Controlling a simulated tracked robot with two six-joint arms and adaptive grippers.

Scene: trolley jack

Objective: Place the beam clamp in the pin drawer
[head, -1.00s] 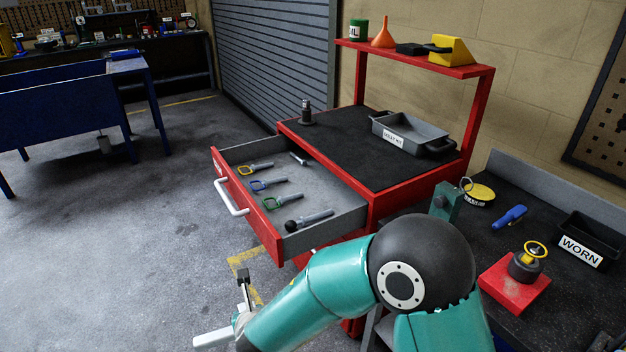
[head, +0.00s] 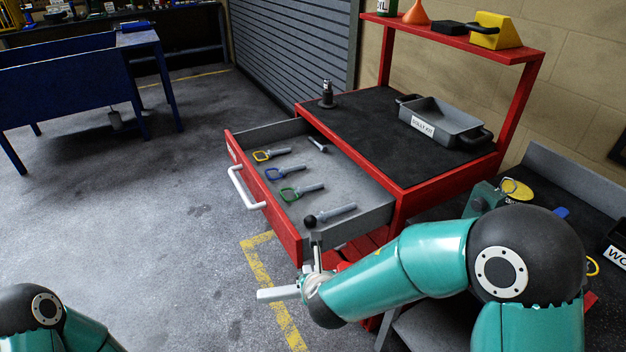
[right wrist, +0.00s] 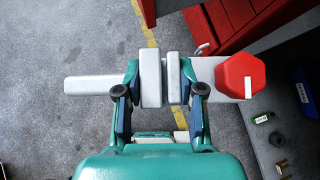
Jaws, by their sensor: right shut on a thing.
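The beam clamp is a pale grey bar (head: 278,294) with upright jaw plates; in the right wrist view the bar (right wrist: 90,84) lies crosswise with a red hexagonal knob (right wrist: 240,76) at its right end. My right gripper (right wrist: 163,82) is shut on the clamp's middle. In the head view, the clamp is just outside the front right corner of the pin drawer (head: 268,213), partly hidden by my arm. The drawer is pulled open. My left gripper is out of view.
The drawer's white handle (head: 243,190) sticks out at the front. On the red trolley's black top stand a grey tray (head: 440,124) and a dark jack-like post (head: 327,95). A blue table (head: 75,85) is far left. A dark bench is at right.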

